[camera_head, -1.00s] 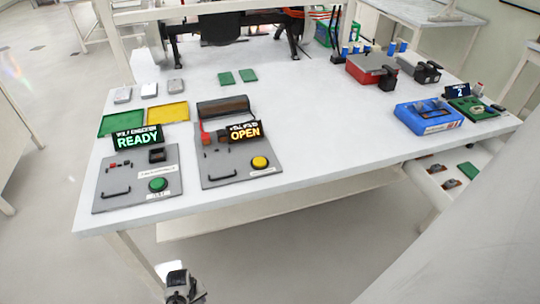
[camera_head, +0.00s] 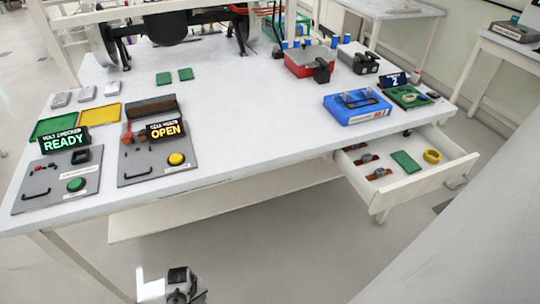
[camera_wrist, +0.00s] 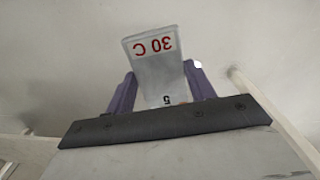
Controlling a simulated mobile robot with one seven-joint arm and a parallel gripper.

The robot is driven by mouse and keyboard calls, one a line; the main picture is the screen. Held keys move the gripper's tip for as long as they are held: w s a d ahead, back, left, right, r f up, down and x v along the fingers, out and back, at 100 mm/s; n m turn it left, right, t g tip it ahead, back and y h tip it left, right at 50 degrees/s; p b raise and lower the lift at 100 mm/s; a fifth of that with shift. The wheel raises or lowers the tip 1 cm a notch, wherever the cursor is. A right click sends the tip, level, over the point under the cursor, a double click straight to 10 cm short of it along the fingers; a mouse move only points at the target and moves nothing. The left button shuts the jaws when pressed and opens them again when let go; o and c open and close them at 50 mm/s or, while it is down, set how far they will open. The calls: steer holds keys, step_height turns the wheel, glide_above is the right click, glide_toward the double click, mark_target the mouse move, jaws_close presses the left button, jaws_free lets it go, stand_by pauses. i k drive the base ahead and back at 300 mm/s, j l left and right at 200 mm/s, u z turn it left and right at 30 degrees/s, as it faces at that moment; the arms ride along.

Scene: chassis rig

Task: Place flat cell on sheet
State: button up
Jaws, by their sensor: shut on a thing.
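My gripper (camera_wrist: 163,82) is shut on a flat pale-grey cell (camera_wrist: 150,62) marked "30 C" in red, with purple fingers on both sides of it. In the head view my gripper (camera_head: 182,284) is low in front of the table, and the cell (camera_head: 150,289) shows as a white patch beside it, apart from the table. On the table's left lie a green sheet (camera_head: 50,127), a yellow sheet (camera_head: 100,114) and a brown tray-like piece (camera_head: 152,107).
Two grey panels stand at the front left, reading READY (camera_head: 62,142) and OPEN (camera_head: 165,130). A blue box (camera_head: 357,108) and red box (camera_head: 311,62) stand at right. An open drawer (camera_head: 420,182) juts out front right. The table middle is clear.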

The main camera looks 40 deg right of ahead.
mark_target(411, 166)
steer(key=k+l, duration=0.15)
steer(key=l, duration=0.15)
steer(key=k+l+z, duration=0.1)
steer(key=l, duration=0.25)
steer(key=k+l, duration=0.25)
steer(key=k+l+z, duration=0.1)
steer(key=l, duration=0.3)
steer(key=k+l, duration=0.2)
steer(key=k+l+z, duration=0.1)
steer(key=l, duration=0.35)
steer(key=k+l+z, duration=0.1)
steer(key=l, duration=0.25)
steer(key=k, duration=0.05)
